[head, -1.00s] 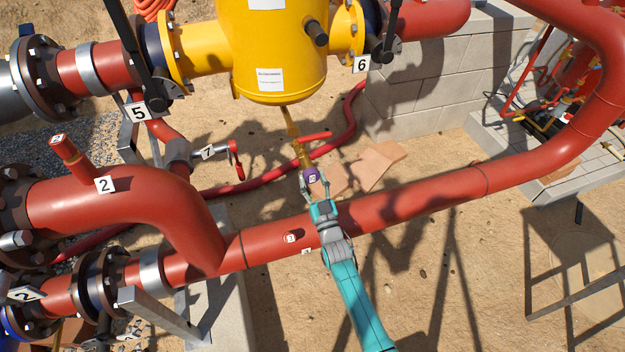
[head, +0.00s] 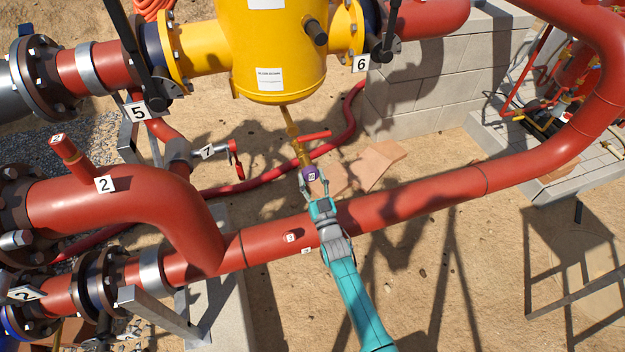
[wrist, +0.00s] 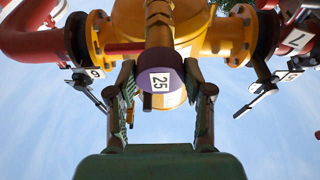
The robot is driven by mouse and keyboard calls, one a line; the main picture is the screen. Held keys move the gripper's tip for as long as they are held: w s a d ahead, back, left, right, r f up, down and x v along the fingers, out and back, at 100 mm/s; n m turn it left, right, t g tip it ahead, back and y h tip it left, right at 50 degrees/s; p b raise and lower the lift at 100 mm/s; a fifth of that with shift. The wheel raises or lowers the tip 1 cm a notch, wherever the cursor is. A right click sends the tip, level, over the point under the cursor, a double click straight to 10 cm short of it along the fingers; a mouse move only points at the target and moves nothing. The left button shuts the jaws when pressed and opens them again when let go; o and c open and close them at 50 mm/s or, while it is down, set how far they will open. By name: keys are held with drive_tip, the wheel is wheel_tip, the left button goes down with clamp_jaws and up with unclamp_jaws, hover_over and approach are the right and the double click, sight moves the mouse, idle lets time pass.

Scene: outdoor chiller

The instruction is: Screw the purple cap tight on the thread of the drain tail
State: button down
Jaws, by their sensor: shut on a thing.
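The purple cap (head: 310,174) sits at the lower end of the brass drain tail (head: 300,148), which hangs from the yellow vessel. My gripper (head: 313,186) is at the cap from below, its fingers on either side. The thread is hidden by the cap, so how far the cap is on cannot be seen.
A red valve lever (head: 314,136) sticks out right of the drain tail. A large red pipe (head: 400,207) runs beneath my arm. The yellow vessel (head: 275,50) is above. A red hose (head: 349,115) and flat tiles (head: 375,163) lie on the sandy ground behind.

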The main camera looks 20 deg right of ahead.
drive_tip(key=shift+s, duration=0.25)
idle(0.5)
drive_tip(key=shift+s, duration=0.35)
drive_tip(key=shift+w, duration=0.6)
idle(0.7)
drive_tip(key=shift+s, duration=0.25)
drive_tip(key=shift+w, duration=0.85)
idle(0.6)
idle(0.3)
drive_tip(key=m+h, duration=0.1)
drive_tip(key=m, duration=0.1)
drive_tip(key=m+h, duration=0.1)
drive_tip(key=m, duration=0.2)
drive_tip(key=m+h, duration=0.1)
drive_tip(key=m, duration=0.1)
drive_tip(key=shift+a+r+m+g, duration=0.1)
drive_tip(key=shift+a+m+g, duration=0.2)
drive_tip(key=shift+m, duration=0.1)
drive_tip(key=shift+w+d+m+g+h, duration=0.1)
drive_tip(key=shift+m+g+h, duration=0.3)
drive_tip(key=shift+m, duration=1)
